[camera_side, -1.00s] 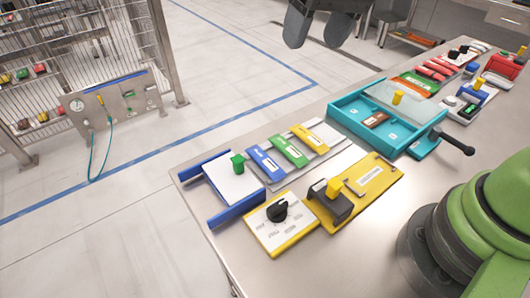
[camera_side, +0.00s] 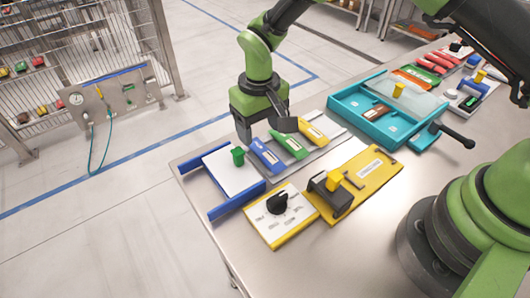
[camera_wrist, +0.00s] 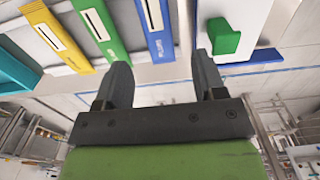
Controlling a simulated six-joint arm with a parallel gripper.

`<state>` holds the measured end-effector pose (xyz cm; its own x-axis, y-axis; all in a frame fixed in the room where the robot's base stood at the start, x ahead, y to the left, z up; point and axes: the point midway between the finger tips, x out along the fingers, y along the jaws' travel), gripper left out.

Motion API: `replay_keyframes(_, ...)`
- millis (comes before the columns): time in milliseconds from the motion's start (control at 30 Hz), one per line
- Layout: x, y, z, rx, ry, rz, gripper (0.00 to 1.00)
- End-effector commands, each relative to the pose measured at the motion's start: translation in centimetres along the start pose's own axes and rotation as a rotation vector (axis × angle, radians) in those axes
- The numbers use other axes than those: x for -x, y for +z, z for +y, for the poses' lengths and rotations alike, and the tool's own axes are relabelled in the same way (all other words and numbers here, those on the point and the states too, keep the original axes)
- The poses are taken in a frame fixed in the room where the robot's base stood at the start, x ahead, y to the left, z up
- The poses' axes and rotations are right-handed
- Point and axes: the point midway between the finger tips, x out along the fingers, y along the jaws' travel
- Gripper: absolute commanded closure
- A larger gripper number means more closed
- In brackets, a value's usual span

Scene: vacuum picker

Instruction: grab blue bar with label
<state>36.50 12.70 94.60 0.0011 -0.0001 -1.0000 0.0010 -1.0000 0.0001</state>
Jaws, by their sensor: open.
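The blue bar with a white label (camera_side: 265,156) lies on a grey plate, leftmost of a row with a green bar (camera_side: 289,145) and a yellow bar (camera_side: 312,133). In the wrist view the blue bar (camera_wrist: 157,29) is at top centre, its label strip facing up. My gripper (camera_side: 266,128) is open and empty, above the far end of the row and close to the blue and green bars. In the wrist view its two fingers (camera_wrist: 162,68) point toward the blue bar, apart from each other with nothing between them.
A white panel with a green knob (camera_side: 238,156) and blue side rails stands left of the bars. In front are a dial box (camera_side: 278,215) and a yellow plate (camera_side: 375,175) with a dark clamp. A teal tray (camera_side: 350,105) lies to the right.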

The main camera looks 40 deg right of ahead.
Motion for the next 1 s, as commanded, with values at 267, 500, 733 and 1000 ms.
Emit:
replay_keyframes(267,-4.1,0.5,0.1,0.0,0.001,-0.004,0.36)
replay_keyframes(500,-4.9,0.5,0.1,-0.001,-0.001,-0.001,0.36)
replay_keyframes(733,-4.8,0.5,0.1,-0.001,-0.001,-0.001,0.68)
replay_keyframes(1000,-4.8,0.5,0.1,-0.001,-0.001,-0.001,0.9)
